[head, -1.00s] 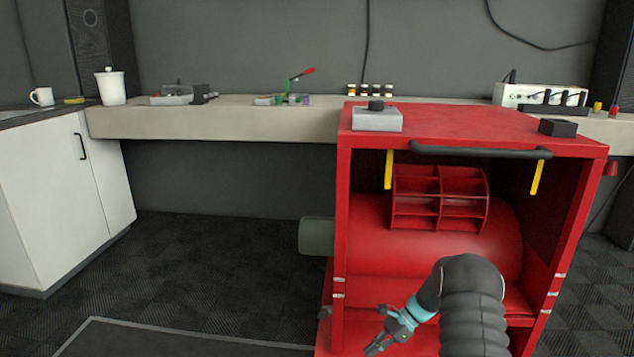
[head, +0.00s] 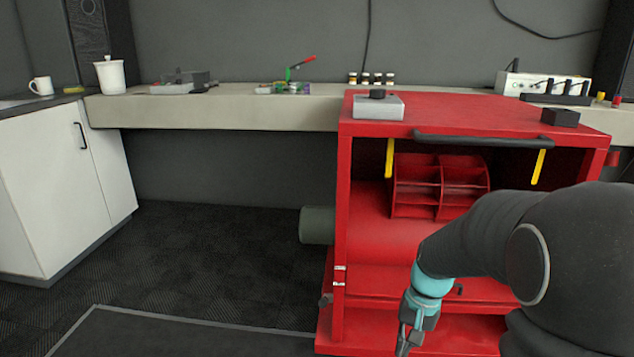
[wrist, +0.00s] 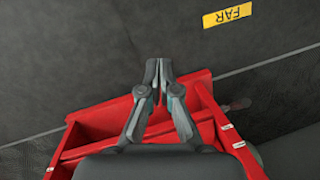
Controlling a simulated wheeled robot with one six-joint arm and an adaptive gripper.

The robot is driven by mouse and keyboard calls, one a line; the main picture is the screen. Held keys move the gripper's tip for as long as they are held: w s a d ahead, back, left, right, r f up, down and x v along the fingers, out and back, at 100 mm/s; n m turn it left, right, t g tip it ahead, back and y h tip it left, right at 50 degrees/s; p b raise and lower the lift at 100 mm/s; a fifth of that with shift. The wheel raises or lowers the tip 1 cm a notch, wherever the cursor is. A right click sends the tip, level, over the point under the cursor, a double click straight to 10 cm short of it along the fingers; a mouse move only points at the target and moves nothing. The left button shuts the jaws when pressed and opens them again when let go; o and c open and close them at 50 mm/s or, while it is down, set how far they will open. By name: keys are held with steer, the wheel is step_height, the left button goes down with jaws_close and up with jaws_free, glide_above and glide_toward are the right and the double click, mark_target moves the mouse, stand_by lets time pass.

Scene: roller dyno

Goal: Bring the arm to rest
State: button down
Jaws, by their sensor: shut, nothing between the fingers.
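My gripper (wrist: 158,68) is shut and empty in the wrist view, its two fingertips together above dark floor, in front of the red cabinet's edge. In the head view my gripper (head: 405,345) hangs at the bottom edge, pointing down, and its tips are partly cut off. My dark arm with a teal wrist band fills the lower right of the head view and hides part of the red roller cabinet (head: 470,110). In the wrist view the red cabinet (wrist: 205,105) lies below and around the fingers.
A yellow FAR label (wrist: 228,14) lies on the dark floor. A long bench (head: 230,112) runs along the wall with small tools on it. A white cupboard (head: 60,190) stands at left. The floor between cupboard and red cabinet is clear.

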steer(key=s+a+r+n+t+h, duration=0.2)
steer(key=s+r+n+t, duration=0.2)
steer(key=s+r, duration=1)
steer(key=shift+s+t, duration=1.2)
steer(key=shift+s, duration=0.05)
steer(key=shift+a+r, duration=0.1)
steer(key=shift+r, duration=0.45)
